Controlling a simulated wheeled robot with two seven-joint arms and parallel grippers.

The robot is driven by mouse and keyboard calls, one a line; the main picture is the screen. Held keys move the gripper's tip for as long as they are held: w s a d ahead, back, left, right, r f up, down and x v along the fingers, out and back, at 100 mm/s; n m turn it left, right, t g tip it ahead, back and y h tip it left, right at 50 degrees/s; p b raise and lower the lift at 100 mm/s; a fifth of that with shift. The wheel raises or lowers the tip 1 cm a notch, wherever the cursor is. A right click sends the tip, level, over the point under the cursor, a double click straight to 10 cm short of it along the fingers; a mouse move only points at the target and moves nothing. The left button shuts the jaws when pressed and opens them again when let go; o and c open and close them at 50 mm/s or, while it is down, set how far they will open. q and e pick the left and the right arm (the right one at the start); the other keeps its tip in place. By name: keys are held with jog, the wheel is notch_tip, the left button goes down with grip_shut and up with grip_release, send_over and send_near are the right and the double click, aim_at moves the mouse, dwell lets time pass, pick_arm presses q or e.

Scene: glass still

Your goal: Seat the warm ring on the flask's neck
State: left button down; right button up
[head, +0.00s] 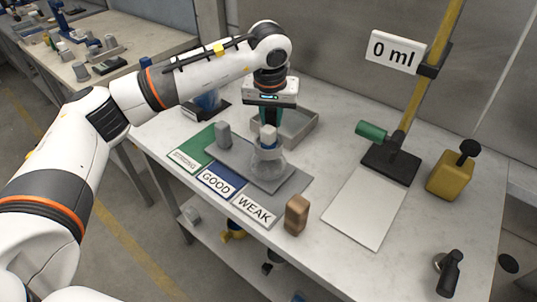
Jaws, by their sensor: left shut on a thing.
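The clear glass flask (267,166) stands upright on a grey plate (292,187) in the middle of the table. My left gripper (269,126) is directly above the flask, pointing down. My right gripper is not in view.
A grey cylinder (223,135) stands left of the flask. Labels GOOD (217,181) and WEAK (254,208) lie in front. A grey tray (305,133) is behind. A brown block (297,215), white sheet (367,208), black-based stand (391,164) and yellow container (450,176) are rightward.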

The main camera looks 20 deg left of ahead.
pick_arm(q)
jog(key=shift+b+x, duration=0.7)
jog(key=shift+x, duration=0.15)
dwell(0.6)
jog(key=shift+s, duration=0.25)
jog(key=c, duration=1.1)
grip_release()
jog(key=b+v, duration=0.1)
jog(key=v, duration=1.1)
